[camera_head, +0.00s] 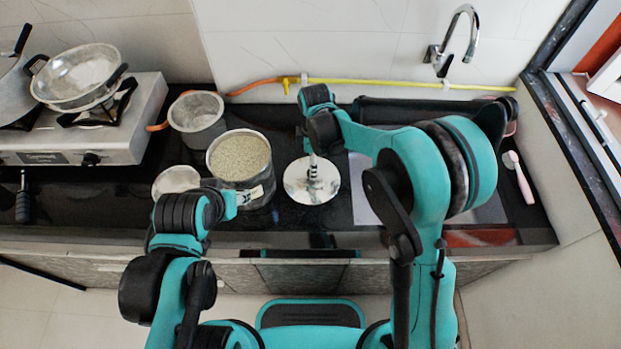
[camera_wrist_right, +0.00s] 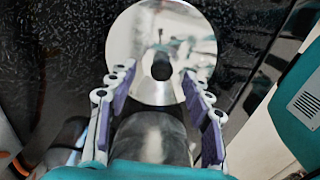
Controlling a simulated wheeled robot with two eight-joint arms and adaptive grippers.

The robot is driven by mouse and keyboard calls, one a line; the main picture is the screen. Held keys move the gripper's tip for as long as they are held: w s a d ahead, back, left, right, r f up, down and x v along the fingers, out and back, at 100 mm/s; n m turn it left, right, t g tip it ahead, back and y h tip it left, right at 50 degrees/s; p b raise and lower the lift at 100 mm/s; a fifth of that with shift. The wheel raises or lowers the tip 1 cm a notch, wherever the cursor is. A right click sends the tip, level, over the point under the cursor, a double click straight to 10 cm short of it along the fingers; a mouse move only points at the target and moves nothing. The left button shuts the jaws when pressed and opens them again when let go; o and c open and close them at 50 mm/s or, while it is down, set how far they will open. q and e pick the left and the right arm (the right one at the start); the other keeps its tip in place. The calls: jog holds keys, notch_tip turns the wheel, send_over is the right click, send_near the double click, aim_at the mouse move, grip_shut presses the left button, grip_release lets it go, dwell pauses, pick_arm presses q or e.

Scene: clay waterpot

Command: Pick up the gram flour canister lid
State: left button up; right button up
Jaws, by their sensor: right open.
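The canister lid (camera_head: 312,184), a shiny round metal disc, lies on the black counter to the right of the open canister (camera_head: 240,176). The canister holds a beige, grainy filling and has a label on its side. My right gripper (camera_head: 314,164) points down over the lid. In the right wrist view the lid (camera_wrist_right: 195,28) lies ahead of the open fingers (camera_wrist_right: 157,74), and its dark knob (camera_wrist_right: 161,67) shows between them. I cannot tell whether the fingertips touch the lid. My left arm is at the lower left; its fingers are hidden.
A metal pot (camera_head: 197,114) stands behind the canister, and a small bowl (camera_head: 176,180) sits at its left. A stove (camera_head: 80,140) with pans is at the far left. A yellow hose (camera_head: 390,82) runs along the wall below the tap (camera_head: 458,38). A pink-handled brush (camera_head: 523,182) lies right.

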jog(key=f, duration=0.1)
jog(key=f+b, duration=0.1)
jog(key=f, duration=0.1)
jog(key=f+b, duration=0.1)
jog(key=shift+s+a+f, duration=0.1)
jog(key=shift+a+f, duration=0.15)
jog(key=shift+a, duration=0.05)
grip_shut()
jog(key=shift+r, duration=0.2)
